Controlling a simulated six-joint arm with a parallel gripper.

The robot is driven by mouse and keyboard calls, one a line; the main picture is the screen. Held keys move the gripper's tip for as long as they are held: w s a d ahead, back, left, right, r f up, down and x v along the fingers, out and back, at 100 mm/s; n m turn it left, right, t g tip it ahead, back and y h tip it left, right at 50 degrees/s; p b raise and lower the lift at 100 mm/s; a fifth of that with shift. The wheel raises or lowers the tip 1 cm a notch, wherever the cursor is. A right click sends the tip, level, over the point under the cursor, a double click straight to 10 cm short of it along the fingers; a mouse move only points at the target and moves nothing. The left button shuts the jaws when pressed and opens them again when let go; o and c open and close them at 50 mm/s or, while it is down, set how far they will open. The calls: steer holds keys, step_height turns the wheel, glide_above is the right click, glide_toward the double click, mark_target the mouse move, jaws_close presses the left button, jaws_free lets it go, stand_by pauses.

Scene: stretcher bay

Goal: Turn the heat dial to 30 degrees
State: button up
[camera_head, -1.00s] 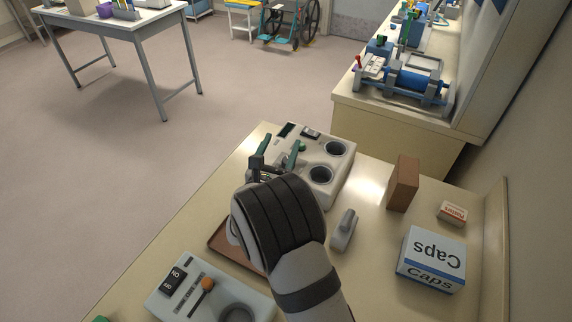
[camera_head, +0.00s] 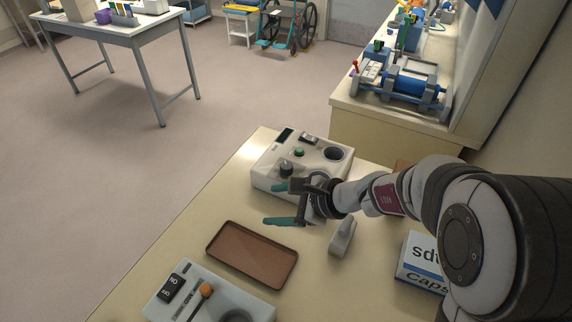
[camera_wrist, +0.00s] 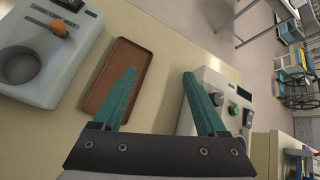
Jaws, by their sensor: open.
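A pale control box (camera_head: 262,176) sits at the far end of the bench. It carries a black dial (camera_head: 286,168), which looks like the heat dial; its marks are too small to read. My gripper (camera_head: 278,204) is open and empty, its teal fingers pointing left, just on the near side of the box and apart from the dial. In the wrist view, the fingers of my gripper (camera_wrist: 159,73) are spread wide with nothing between them. The control box (camera_wrist: 212,78) lies at the right there, partly behind the right finger.
A brown tray (camera_head: 251,255) lies on the bench, left of a grey handled piece (camera_head: 343,238). A second box (camera_head: 250,297) with an orange-tipped lever (camera_head: 206,290) stands in front. My arm covers part of the Caps carton (camera_head: 415,262). Bare bench lies between tray and control box.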

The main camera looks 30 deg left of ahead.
mark_target(286, 165)
steer(key=w+d+r+m+t, duration=0.4)
steer(key=w+r+m+t, duration=0.25)
steer(key=w+m, duration=0.5)
step_height(286, 165, down, 11)
steer(key=y, duration=0.1)
steer(key=shift+n+t, duration=0.25)
steer(key=shift+t, duration=0.1)
steer(key=x, duration=1.5)
steer(key=shift+a+f, duration=0.1)
steer(key=shift+a, duration=0.2)
jaws_close()
